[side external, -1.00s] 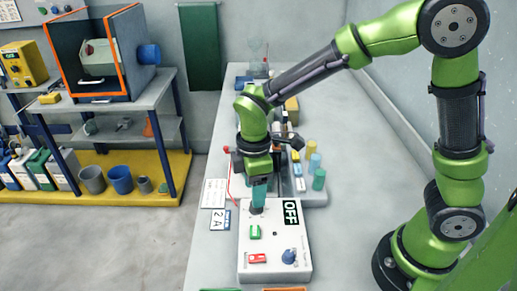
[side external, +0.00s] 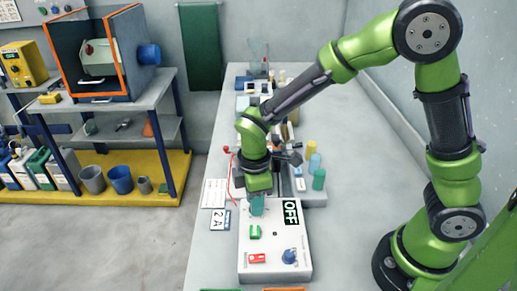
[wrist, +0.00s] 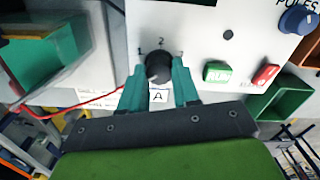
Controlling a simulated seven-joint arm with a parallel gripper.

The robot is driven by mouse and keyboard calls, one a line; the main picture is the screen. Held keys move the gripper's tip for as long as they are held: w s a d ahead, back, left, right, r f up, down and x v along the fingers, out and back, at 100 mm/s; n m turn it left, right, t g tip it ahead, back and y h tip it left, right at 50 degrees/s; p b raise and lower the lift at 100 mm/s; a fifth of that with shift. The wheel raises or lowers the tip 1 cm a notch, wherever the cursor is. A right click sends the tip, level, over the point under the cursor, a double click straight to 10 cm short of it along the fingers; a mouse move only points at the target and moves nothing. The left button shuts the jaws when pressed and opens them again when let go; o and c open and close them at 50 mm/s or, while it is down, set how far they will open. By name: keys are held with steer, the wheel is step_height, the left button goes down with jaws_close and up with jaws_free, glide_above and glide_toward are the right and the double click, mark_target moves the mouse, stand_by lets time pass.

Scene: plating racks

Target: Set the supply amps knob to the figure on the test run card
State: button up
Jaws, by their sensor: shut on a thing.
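The white supply box (side external: 262,270) stands on the bench with a display reading OFF (side external: 291,212). Its black amps knob (wrist: 158,67) is between the teal fingers of my gripper (wrist: 159,82), which are shut on it. A 2 is printed above the knob, with small unclear marks on either side. I cannot make out the knob's pointer. In the side view, my gripper (side external: 257,212) points down at the far left of the box and hides the knob.
The box also carries a green RUN button (wrist: 217,72), a red button (wrist: 266,75) and a blue knob (side external: 289,256). A printed sheet (side external: 213,192) lies beside the card. Bottles (side external: 318,179) stand right behind the box. A red wire (wrist: 90,105) runs nearby.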

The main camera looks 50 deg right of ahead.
steer(key=shift+m, duration=0.3)
jaws_close()
steer(key=m, duration=1.1)
steer(key=shift+d+m, duration=0.15)
steer(key=shift+m, duration=0.15)
steer(key=m, duration=1.1)
steer(key=shift+d, duration=0.1)
steer(key=shift+m, duration=0.4)
steer(key=o, duration=1)
jaws_free()
steer(key=shift+o, duration=0.2)
